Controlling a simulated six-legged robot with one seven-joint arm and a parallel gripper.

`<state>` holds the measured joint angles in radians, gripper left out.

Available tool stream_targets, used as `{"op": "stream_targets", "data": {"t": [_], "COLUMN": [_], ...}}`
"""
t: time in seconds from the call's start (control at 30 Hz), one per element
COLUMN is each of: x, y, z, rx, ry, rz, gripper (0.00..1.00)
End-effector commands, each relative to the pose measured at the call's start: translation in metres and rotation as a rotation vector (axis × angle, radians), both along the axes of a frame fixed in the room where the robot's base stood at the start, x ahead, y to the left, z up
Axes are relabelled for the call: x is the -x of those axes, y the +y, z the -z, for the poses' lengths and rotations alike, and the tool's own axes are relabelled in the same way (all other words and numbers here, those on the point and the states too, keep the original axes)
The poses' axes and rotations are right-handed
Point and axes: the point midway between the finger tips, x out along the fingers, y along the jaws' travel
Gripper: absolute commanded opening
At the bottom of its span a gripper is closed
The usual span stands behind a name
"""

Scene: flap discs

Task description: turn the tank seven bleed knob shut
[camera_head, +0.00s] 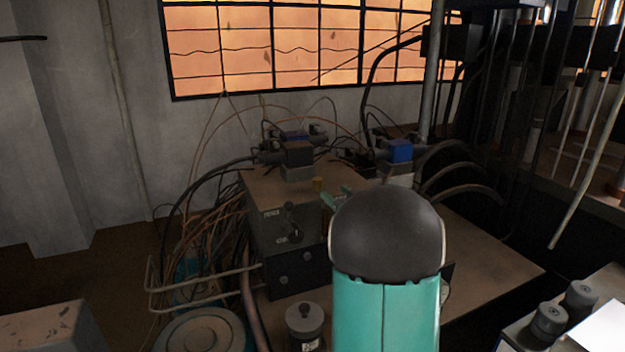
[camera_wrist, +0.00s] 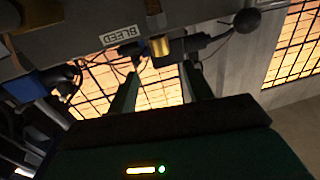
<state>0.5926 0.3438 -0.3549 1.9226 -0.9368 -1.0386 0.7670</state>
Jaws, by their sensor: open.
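The bleed knob (camera_wrist: 159,46) is a small brass cylinder beside a pale label (camera_wrist: 115,35) reading BLEED in the wrist view. My gripper (camera_wrist: 160,72) is open, with a finger on each side of the knob's line in the wrist view. The fingertips appear just short of the knob, and I see no contact. In the head view the green fingertips (camera_head: 340,194) show just right of the knob; my arm hides the rest. No tank number is legible.
Valve blocks with blue parts (camera_head: 400,150) and many cables stand behind. Loose hoses (camera_head: 195,215) crowd the left. A round dark-capped canister (camera_head: 304,318) stands below. A bare flat surface (camera_head: 490,265) lies at right.

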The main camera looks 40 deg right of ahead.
Motion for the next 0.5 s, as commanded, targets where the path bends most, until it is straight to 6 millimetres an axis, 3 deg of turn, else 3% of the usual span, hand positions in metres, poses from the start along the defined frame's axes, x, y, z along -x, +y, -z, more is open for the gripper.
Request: {"op": "stream_targets", "data": {"t": [0.5], "x": [-0.099], "y": [-0.015], "z": [0.000], "rx": [0.001], "ry": [-0.001], "rz": [-0.002], "gripper": [0.51]}}
